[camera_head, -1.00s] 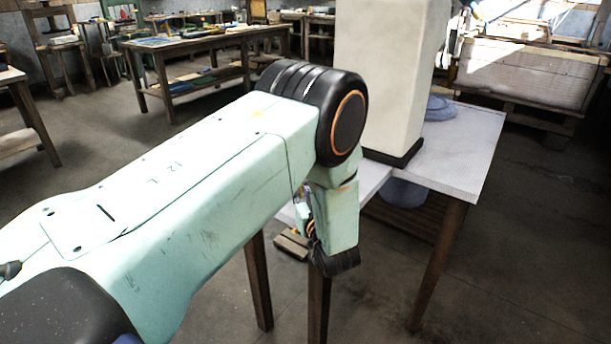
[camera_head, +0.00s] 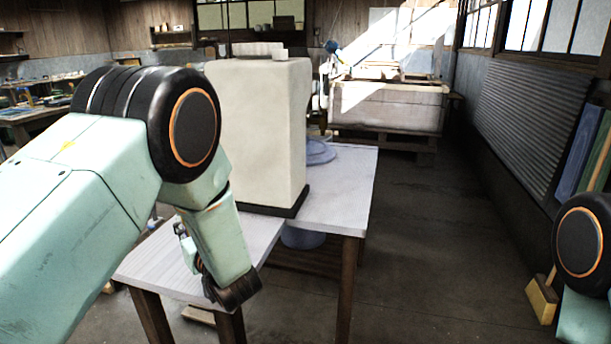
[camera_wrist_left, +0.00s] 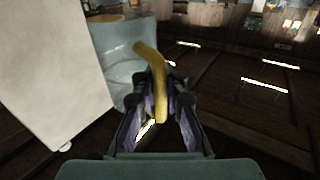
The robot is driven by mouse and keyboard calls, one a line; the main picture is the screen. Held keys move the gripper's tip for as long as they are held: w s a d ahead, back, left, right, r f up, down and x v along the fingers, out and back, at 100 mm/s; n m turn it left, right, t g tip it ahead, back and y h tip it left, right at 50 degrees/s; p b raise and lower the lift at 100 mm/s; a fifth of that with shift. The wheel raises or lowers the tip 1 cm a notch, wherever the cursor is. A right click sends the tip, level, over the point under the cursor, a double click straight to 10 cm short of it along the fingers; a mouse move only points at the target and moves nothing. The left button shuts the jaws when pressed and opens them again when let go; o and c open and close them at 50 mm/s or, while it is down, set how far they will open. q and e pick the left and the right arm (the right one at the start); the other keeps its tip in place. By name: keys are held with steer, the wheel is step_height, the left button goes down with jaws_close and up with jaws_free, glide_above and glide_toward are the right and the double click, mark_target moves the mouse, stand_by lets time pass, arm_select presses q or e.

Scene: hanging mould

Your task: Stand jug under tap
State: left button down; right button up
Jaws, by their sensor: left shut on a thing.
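My left gripper (camera_wrist_left: 160,90) is shut on the curved yellow handle (camera_wrist_left: 153,68) of the jug in the left wrist view. The jug's pale bluish body (camera_wrist_left: 125,55) shows just beyond the fingers, beside a large off-white surface at left. In the head view my left forearm hangs at the table's near left edge, and I cannot make out the jug there. A tall cream block (camera_head: 260,130) with a black base stands on the table. I cannot make out a tap for certain. My right gripper is out of view; only part of my right arm shows at the right edge.
The pale table (camera_head: 345,195) has bare top in front of and right of the block. A bluish round item (camera_head: 320,152) lies behind the block, and a blue tub (camera_head: 302,238) is under the table.

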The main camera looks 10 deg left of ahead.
arm_select(q)
steer(key=s+d+f+m+t+h, duration=0.3)
steer(key=s+d+m+h, duration=0.2)
steer(key=d, duration=0.4)
steer(key=s+d+f+m+t+h, duration=0.3)
steer(key=s+d+m+h, duration=0.2)
steer(key=s+d+h, duration=0.2)
steer(key=d+h, duration=0.2)
steer(key=shift+s+d+t, duration=0.3)
steer(key=shift+s+d, duration=0.05)
steer(key=shift+d, duration=0.05)
steer(key=shift+w+d+f, duration=0.1)
